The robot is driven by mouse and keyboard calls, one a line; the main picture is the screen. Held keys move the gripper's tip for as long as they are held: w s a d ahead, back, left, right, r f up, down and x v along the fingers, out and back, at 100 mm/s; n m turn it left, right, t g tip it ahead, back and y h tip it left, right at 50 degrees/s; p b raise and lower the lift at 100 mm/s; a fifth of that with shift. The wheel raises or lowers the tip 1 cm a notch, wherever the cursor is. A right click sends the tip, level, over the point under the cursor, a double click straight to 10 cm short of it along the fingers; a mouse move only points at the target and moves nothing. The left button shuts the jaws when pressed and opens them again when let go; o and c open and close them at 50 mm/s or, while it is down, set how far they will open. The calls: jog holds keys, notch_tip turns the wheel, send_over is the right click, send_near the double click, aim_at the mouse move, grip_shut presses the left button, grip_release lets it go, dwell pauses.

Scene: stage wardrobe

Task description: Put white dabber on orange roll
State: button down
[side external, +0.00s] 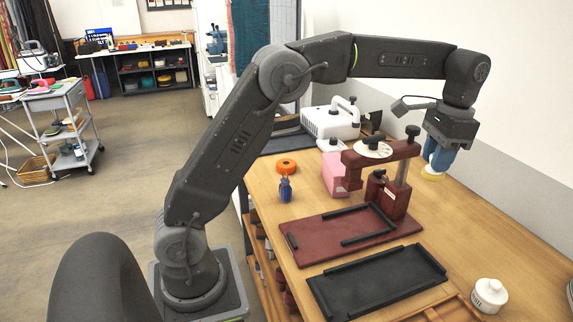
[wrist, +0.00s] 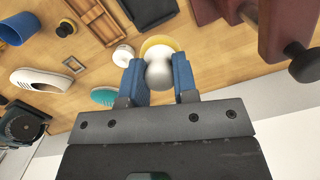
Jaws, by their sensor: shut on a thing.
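My gripper (side external: 437,157) is at the far right of the table, beyond the dark red press. Its blue fingers are shut on the white dabber (wrist: 158,68), which has a round white knob and a yellowish pad. The dabber's pad (side external: 432,175) shows just below the fingers in the side view. I cannot tell whether it touches the table. The orange roll (side external: 286,166) lies flat on the table to the left, behind a small blue bottle and apart from my gripper. I cannot make out the roll in the wrist view.
The dark red press (side external: 385,185) stands between my gripper and the orange roll. A pink block (side external: 333,174) and a white machine (side external: 331,122) are near the roll. A small blue bottle (side external: 285,190) stands in front of it. A black tray (side external: 377,281) and white jar (side external: 489,295) are nearer.

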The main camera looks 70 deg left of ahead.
jog(key=w+a+r+n+h, duration=0.1)
jog(key=a+r+n, duration=0.25)
jog(key=a, duration=0.25)
jog(key=w+a+r+n, duration=0.1)
jog(key=a+r+n, duration=0.1)
jog(key=a+n, duration=0.3)
jog(key=m+y, duration=0.1)
jog(key=m, duration=0.9)
send_over(285, 163)
jog(key=shift+n, duration=0.25)
jog(key=f, duration=2.5)
jog(key=shift+w+d, duration=0.15)
jog(key=shift+w, duration=0.05)
jog(key=shift+f, duration=0.5)
jog(key=shift+f, duration=0.15)
jog(key=c, duration=0.9)
grip_release()
